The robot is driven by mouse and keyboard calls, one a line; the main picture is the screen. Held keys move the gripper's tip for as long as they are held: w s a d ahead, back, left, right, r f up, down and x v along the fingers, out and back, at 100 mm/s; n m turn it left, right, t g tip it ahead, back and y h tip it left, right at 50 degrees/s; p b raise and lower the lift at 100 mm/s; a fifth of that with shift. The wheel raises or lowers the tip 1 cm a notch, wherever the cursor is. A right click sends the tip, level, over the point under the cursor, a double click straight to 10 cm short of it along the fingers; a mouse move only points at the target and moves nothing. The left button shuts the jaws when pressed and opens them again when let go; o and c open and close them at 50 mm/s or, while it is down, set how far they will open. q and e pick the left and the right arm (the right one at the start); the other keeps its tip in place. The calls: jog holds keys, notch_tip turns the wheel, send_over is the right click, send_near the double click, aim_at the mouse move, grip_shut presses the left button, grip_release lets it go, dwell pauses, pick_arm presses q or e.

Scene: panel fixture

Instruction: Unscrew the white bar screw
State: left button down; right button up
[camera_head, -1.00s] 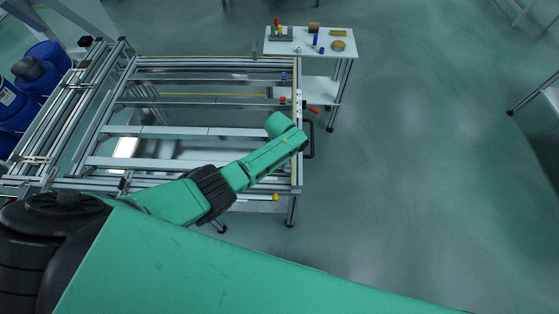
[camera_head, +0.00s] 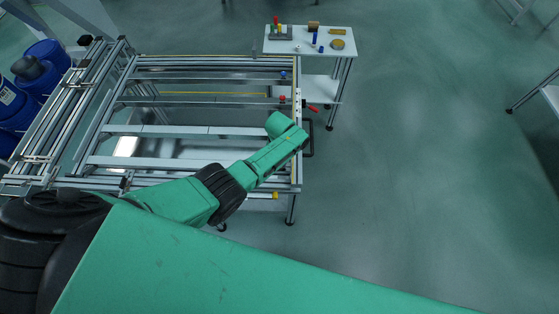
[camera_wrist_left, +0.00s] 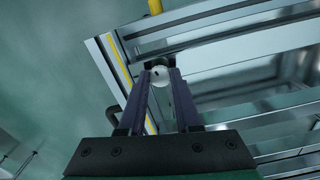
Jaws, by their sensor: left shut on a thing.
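The white bar screw (camera_wrist_left: 160,76) shows in the left wrist view as a round white knob at a metal bar, near the frame's corner edge. My left gripper (camera_wrist_left: 161,90) has its two dark fingers on either side of it and is shut on it. In the head view my left arm lies over the right side of the panel frame (camera_head: 215,58); it hides the white screw and the fingertips. My right gripper is not in view.
A blue screw (camera_head: 283,74), a red screw (camera_head: 282,99) and a yellow one (camera_head: 275,195) sit along the frame's right side. A white side table (camera_head: 275,47) with small parts stands behind. Blue barrels (camera_head: 47,53) stand at left.

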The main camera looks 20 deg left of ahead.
pick_arm(q)
jog(key=c, duration=0.6)
grip_release()
jog(key=shift+r, duration=0.1)
notch_tip(320, 180, up, 6)
jog(key=p, duration=0.3)
jog(key=shift+r, duration=0.1)
notch_tip(320, 180, up, 8)
jog(key=shift+r, duration=0.15)
